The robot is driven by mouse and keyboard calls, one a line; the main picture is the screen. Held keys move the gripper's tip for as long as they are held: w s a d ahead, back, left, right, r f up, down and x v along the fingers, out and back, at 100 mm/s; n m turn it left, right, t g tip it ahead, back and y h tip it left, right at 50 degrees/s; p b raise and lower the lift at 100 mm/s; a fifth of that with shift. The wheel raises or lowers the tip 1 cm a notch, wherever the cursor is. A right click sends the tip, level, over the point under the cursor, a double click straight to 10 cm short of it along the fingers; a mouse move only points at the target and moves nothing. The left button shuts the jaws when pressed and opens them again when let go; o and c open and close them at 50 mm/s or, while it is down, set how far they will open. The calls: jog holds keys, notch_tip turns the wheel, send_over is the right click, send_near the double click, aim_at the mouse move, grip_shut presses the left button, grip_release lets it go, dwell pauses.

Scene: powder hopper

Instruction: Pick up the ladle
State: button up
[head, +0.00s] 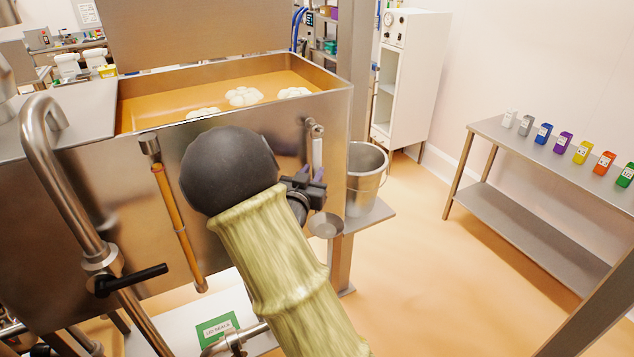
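The ladle (317,153) hangs on the right end of the hopper's steel front, its pale handle at the top by a hook. Its round metal bowl (326,226) shows lower down, below my gripper. My gripper (316,190) is dark and sits at the ladle's handle, in front of its middle part. My arm, with a pale green sleeve and a black round joint, hides part of the gripper. I cannot tell whether the fingers are around the handle or beside it, or whether they touch it.
The open hopper (150,125) holds orange powder with white clumps. An orange-handled tool (178,222) hangs left of my arm. A metal bucket (366,185) stands on a shelf just right of the ladle. A bent pipe (60,180) stands at left. Floor is clear towards the bench (535,165).

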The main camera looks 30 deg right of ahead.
aim_at(315, 168)
jog(key=p+x, duration=0.2)
jog(key=x, duration=0.1)
jog(key=shift+w+d+r, duration=0.1)
jog(key=shift+d+r, duration=0.05)
jog(key=shift+d, duration=0.05)
jog(key=shift+w+d, duration=0.15)
jog(key=shift+w, duration=0.05)
grip_shut()
